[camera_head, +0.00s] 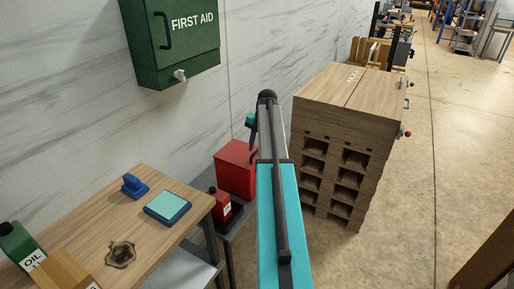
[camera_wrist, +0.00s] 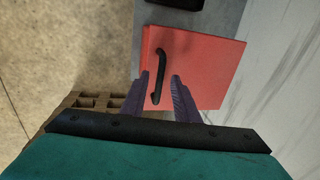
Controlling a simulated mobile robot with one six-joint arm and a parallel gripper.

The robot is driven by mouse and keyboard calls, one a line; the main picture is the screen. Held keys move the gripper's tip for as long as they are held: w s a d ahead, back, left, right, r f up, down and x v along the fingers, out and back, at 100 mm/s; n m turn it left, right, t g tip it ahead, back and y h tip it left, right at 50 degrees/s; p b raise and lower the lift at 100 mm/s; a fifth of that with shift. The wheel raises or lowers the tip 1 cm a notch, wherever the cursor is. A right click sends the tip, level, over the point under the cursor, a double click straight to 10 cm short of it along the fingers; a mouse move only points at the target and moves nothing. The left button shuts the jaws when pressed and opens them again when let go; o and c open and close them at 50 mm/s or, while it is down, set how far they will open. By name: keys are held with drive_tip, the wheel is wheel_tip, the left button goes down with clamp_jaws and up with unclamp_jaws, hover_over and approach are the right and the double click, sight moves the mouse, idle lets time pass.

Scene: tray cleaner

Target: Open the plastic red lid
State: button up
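The red lid (camera_wrist: 205,62) is a flat red square with a black bar handle (camera_wrist: 161,62) near one edge, seen from above in the wrist view. In the head view the red box (camera_head: 236,168) stands on a grey stand beside the wall, partly hidden by my arm. My gripper (camera_wrist: 160,76) is open, with one purple finger on each side of the handle's near part. I cannot tell whether the fingers touch the handle or how far above the lid they are. The lid looks shut.
A wooden table (camera_head: 92,216) at left holds a blue-green pad (camera_head: 167,208), a blue stamp-like object (camera_head: 134,186) and an oil can (camera_head: 22,247). A stack of wooden crates (camera_head: 345,135) stands close right of the box. A green first aid cabinet (camera_head: 180,40) hangs on the wall.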

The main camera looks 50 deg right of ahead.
clamp_jaws()
idle(0.3)
